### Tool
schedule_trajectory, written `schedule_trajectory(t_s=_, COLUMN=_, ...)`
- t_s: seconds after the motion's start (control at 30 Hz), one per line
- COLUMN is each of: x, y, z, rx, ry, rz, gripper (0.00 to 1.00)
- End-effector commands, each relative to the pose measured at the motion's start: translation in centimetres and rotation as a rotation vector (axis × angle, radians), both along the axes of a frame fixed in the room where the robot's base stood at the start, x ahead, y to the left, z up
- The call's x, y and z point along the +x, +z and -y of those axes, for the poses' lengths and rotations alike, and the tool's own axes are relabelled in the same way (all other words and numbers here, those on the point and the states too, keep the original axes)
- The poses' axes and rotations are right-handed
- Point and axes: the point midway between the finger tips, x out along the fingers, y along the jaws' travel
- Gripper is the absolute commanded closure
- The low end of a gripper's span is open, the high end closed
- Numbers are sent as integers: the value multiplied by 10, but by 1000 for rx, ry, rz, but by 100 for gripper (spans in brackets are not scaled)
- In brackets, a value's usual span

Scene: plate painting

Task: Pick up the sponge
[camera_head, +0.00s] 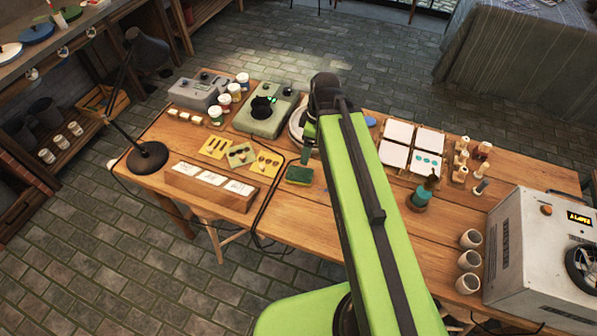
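The sponge (299,175), a small green block with a yellowish lower edge, lies on the wooden table (285,215) just left of my green arm. My gripper (306,156) points down from the far end of the arm and appears just behind and above the sponge. A gap or contact between them cannot be made out. The fingers are small and partly hidden, so I cannot see whether they are open or shut.
A white round plate (296,122) is partly hidden behind my arm. Yellow stencil cards (240,155) and a wooden card holder (210,186) are left. White tiles (394,155), a teal bottle (421,196), cups (469,260) and a grey kiln (535,255) are right. A black cable (262,210) runs across the table.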

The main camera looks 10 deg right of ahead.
Motion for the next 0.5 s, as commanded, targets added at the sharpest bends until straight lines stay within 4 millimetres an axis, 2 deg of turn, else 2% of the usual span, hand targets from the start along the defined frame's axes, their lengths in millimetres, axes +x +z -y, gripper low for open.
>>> schedule_trajectory(t_s=0.13, x=1, y=3, z=1, rx=5, ry=80, rz=16, gripper=15)
schedule_trajectory(t_s=0.27, x=2, y=-5, z=0, rx=4, ry=80, rz=15, gripper=15)
schedule_trajectory(t_s=0.37, x=3, y=-20, z=-1, rx=4, ry=80, rz=15, gripper=15)
schedule_trajectory(t_s=0.5, x=5, y=-51, z=-5, rx=4, ry=79, rz=15, gripper=15)
